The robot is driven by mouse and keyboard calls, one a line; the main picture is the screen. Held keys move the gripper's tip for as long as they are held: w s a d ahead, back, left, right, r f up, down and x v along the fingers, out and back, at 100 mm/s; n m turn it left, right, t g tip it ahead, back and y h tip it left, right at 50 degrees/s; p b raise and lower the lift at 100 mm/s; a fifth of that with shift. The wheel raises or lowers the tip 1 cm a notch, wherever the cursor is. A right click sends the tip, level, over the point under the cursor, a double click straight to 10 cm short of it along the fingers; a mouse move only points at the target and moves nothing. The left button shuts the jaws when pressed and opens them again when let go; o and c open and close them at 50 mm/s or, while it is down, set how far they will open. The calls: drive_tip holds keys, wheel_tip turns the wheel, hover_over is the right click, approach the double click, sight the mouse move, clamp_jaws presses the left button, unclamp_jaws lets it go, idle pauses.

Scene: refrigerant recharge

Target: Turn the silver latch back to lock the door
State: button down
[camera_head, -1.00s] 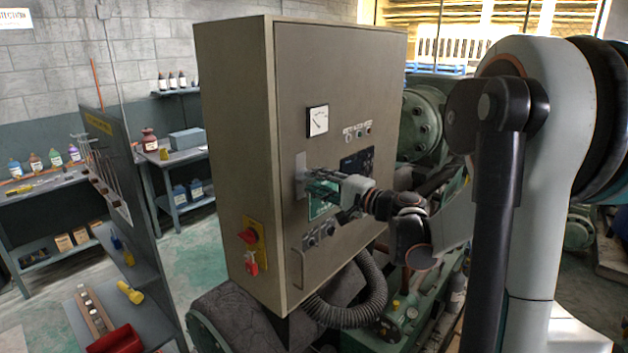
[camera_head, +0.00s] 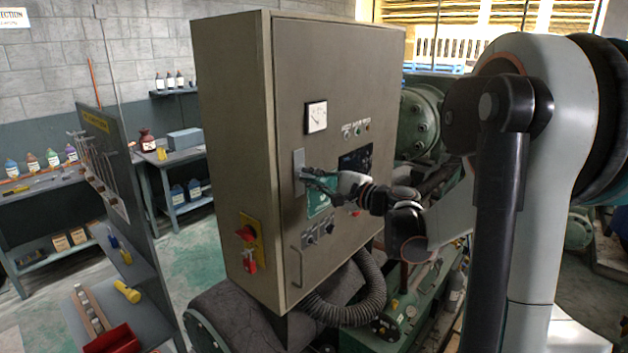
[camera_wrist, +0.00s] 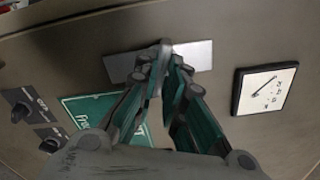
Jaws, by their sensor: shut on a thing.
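The grey cabinet door (camera_head: 340,80) is flush with its frame. The silver latch's plate (camera_head: 299,160) is upright near the door's left edge. It also shows in the wrist view as a pale strip (camera_wrist: 196,55). My gripper (camera_head: 306,176) comes in from the right, with its fingertips against the plate. In the wrist view, my gripper's fingertips (camera_wrist: 160,50) are close together over the plate, shut on the latch. The latch's turning part is mostly hidden between them, so its angle cannot be told.
A gauge (camera_head: 316,117) sits above the latch and a green label (camera_head: 320,201) beside it. Knobs (camera_head: 318,232) and a door handle (camera_head: 297,267) are below. A red switch (camera_head: 247,234) is on the cabinet's side. A corrugated hose (camera_head: 350,310) runs underneath.

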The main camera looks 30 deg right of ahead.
drive_tip(key=m+b, duration=0.1)
drive_tip(key=m, duration=0.3)
drive_tip(key=shift+a+f, duration=0.1)
drive_tip(key=shift+m, duration=0.3)
drive_tip(key=shift+m+b, duration=0.35)
drive_tip(key=shift+m, duration=1.75)
